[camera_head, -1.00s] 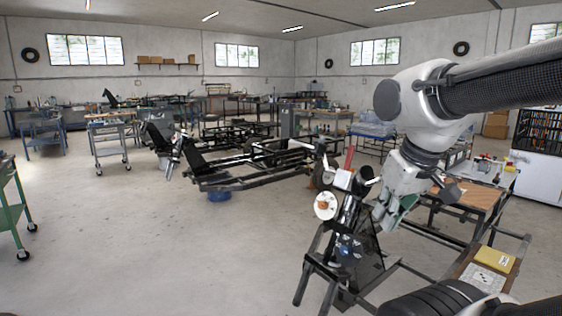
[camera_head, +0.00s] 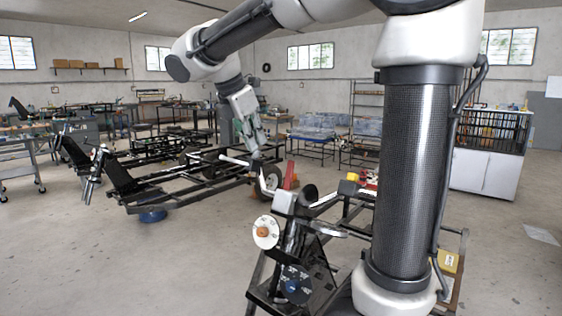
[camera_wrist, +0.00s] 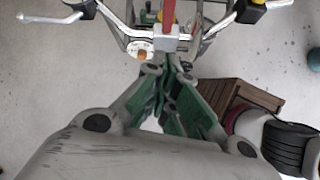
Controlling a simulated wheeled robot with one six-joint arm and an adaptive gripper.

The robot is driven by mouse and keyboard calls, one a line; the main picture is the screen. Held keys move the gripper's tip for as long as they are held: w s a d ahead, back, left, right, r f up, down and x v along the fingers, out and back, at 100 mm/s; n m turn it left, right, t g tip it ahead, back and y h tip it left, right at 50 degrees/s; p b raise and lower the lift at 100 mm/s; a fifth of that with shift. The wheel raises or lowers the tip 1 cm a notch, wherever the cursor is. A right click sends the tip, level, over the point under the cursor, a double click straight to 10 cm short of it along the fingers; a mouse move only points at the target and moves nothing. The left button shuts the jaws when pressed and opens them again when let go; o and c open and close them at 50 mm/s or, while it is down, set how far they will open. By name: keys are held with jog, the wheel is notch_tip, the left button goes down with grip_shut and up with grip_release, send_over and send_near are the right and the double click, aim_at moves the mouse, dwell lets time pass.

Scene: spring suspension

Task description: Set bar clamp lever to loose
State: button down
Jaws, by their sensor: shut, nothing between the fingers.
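The bar clamp's red lever (camera_head: 291,177) stands up from the white clamp block (camera_head: 285,203) on the handlebar. In the wrist view, the red lever (camera_wrist: 168,14) shows at the top edge, with its upper end cut off, above the clamp block (camera_wrist: 170,42). My gripper (camera_head: 256,148) is above and to the left of the lever in the head view. In the wrist view, my gripper (camera_wrist: 172,68) has its green-padded fingers together, with nothing between them. It appears apart from the lever. The lever's exact setting cannot be told.
Handlebar arms spread to both sides, with a brake lever (camera_wrist: 48,18) at the left. A white dial with an orange centre (camera_head: 265,232) sits below the clamp. Black frames stand behind. A wooden crate (camera_wrist: 240,100) lies below right. Open floor is at the left.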

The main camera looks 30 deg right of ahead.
jog(key=n, duration=0.2)
send_near(289, 170)
notch_tip(289, 170, down, 5)
jog(key=a, duration=0.3)
jog(key=shift+n, duration=0.3)
jog(key=shift+w+d+f, duration=0.1)
jog(key=shift+d+f, duration=0.1)
jog(key=shift+d, duration=0.5)
jog(key=shift+w+d+f, duration=0.1)
jog(key=shift+d+f, duration=0.15)
jog(key=shift+d, duration=0.45)
jog(key=shift+w+d+f, duration=0.1)
jog(key=shift+d+f, duration=0.1)
jog(key=shift+d, duration=0.5)
jog(key=shift+w+d, duration=0.2)
jog(key=shift+d, duration=0.35)
jog(key=shift+w+d, duration=0.15)
jog(key=shift+d, duration=0.35)
jog(key=shift+r, duration=0.1)
jog(key=shift+a, duration=0.1)
